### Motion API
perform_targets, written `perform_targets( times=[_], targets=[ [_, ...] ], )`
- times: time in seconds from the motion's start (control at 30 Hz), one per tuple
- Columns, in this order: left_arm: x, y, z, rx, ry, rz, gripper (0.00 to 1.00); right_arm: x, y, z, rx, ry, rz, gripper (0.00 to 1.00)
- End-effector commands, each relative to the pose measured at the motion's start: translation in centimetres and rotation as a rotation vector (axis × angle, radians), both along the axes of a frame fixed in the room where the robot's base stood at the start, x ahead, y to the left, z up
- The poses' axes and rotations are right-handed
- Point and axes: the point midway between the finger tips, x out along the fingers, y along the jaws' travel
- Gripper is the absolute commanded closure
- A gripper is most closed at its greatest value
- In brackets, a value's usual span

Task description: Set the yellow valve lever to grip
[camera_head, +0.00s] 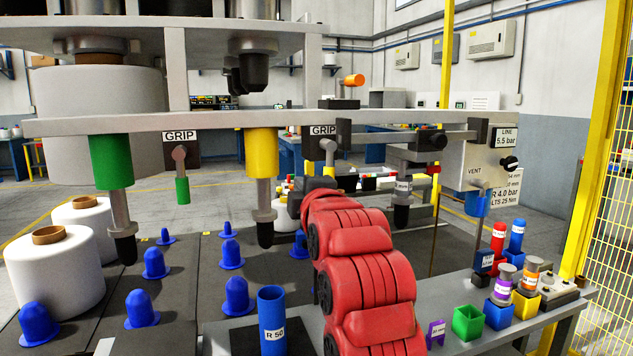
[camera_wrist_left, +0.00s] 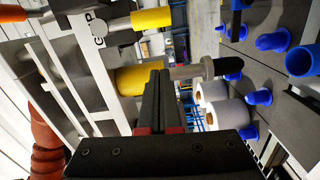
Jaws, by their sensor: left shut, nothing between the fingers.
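The yellow valve lever (camera_wrist_left: 150,19) shows at the top of the left wrist view. Judged by the hanging yellow spindle, the handle points straight down in the wrist view too. My left gripper (camera_wrist_left: 160,76) is shut and empty, with its fingertips beside the yellow spindle (camera_wrist_left: 140,77) and apart from the lever. In the head view the fingers are mostly hidden by my wrist. My right gripper is not in view.
A green lever (camera_head: 182,190) hangs under another GRIP sign to the left. The yellow spindle (camera_head: 262,153) and green spindle (camera_head: 111,160) hang from a grey beam (camera_head: 220,122). Blue pegs (camera_head: 154,263) stand below. A cluttered bench (camera_head: 480,335) lies to the right.

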Motion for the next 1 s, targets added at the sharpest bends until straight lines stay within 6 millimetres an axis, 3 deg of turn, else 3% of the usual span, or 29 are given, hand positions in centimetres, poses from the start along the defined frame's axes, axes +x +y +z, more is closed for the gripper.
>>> perform_targets(
  times=[0.03, 0.2, 0.4, 0.67, 1.0],
  targets=[
    [-1.4, -1.2, 0.1, -0.004, -0.002, -0.017, 1.0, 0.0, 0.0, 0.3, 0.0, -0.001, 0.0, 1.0],
    [-5.2, -2.2, 0.2, -0.003, -0.003, -0.016, 1.0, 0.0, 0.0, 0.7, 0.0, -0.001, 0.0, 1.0],
    [-8.1, -2.9, 0.1, -0.002, 0.002, -0.012, 1.0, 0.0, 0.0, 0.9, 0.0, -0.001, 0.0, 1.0],
    [-9.1, -3.1, 0.0, -0.002, 0.002, -0.01, 1.0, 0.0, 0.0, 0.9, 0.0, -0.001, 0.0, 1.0],
    [-8.3, -3.4, 0.2, 0.075, -0.028, -0.004, 1.0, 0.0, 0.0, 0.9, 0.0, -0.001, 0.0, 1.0]
  ],
)
